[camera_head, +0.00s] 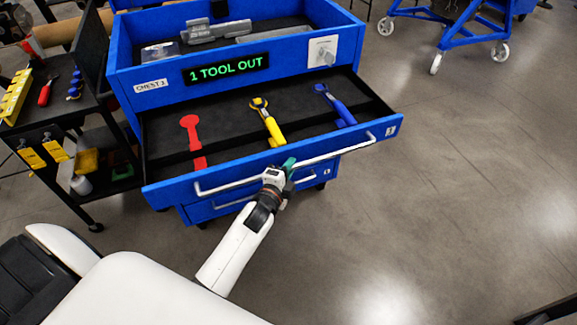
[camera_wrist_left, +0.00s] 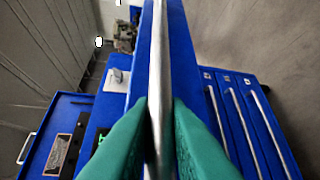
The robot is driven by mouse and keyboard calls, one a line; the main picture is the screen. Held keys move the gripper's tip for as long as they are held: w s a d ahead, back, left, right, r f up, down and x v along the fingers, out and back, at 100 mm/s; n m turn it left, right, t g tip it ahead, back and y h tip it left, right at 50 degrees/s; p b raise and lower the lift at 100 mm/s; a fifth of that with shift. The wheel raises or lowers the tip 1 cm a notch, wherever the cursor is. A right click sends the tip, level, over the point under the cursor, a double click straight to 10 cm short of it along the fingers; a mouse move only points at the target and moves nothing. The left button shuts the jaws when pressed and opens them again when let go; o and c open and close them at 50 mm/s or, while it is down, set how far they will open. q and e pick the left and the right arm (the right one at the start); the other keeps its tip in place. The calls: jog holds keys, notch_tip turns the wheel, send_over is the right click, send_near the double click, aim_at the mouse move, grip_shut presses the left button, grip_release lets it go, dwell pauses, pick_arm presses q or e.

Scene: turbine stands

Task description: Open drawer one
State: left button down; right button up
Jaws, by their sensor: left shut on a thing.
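The blue tool chest (camera_head: 125,60) stands ahead with its top drawer (camera_head: 165,194) pulled well out. The drawer's dark liner holds a yellow-handled tool (camera_head: 270,126), a blue-handled tool (camera_head: 340,108) and a flat red wrench shape (camera_head: 193,140); I cannot tell if the red one is a tool or an outline. My left gripper (camera_head: 280,170) is shut on the drawer's long silver handle (camera_head: 338,152), near its middle. In the left wrist view the green fingers (camera_wrist_left: 160,112) press on both sides of the handle (camera_wrist_left: 160,55). My right gripper is out of view.
A lit sign (camera_head: 226,69) on the chest reads "1 TOOL OUT". Lower drawers with handles (camera_wrist_left: 240,115) are shut below. A dark cart (camera_head: 60,105) with tools stands at left. A blue wheeled frame (camera_head: 460,35) stands at the back right.

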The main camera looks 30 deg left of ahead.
pick_arm(q)
jog(key=c, duration=1.4)
grip_release()
jog(key=shift+s, duration=0.15)
jog(key=s+r+b, duration=0.1)
jog(key=s, duration=1)
jog(key=shift+s+d+r, duration=0.3)
jog(key=shift+s+d, duration=0.05)
jog(key=shift+d, duration=0.05)
jog(key=s+d+f+n+g, duration=0.1)
jog(key=s+f+n+g, duration=0.2)
jog(key=f, duration=0.8)
jog(key=s+d+f+n+g+h, duration=0.1)
jog(key=s+f+n+g, duration=0.3)
jog(key=f, duration=0.6)
jog(key=s+d+f+g, duration=0.15)
jog(key=s+f, duration=0.35)
jog(key=f, duration=0.6)
jog(key=s+f+n+g, duration=0.2)
jog(key=s+f, duration=0.2)
jog(key=s, duration=0.3)
jog(key=s+a+f+n+g, duration=0.1)
jog(key=s+f+n+g, duration=0.1)
jog(key=s+f, duration=0.3)
jog(key=s+f+n+g, duration=0.2)
jog(key=s+f+g, duration=0.1)
jog(key=s, duration=0.8)
jog(key=shift+s+a+f, duration=0.2)
jog(key=shift+f, duration=0.65)
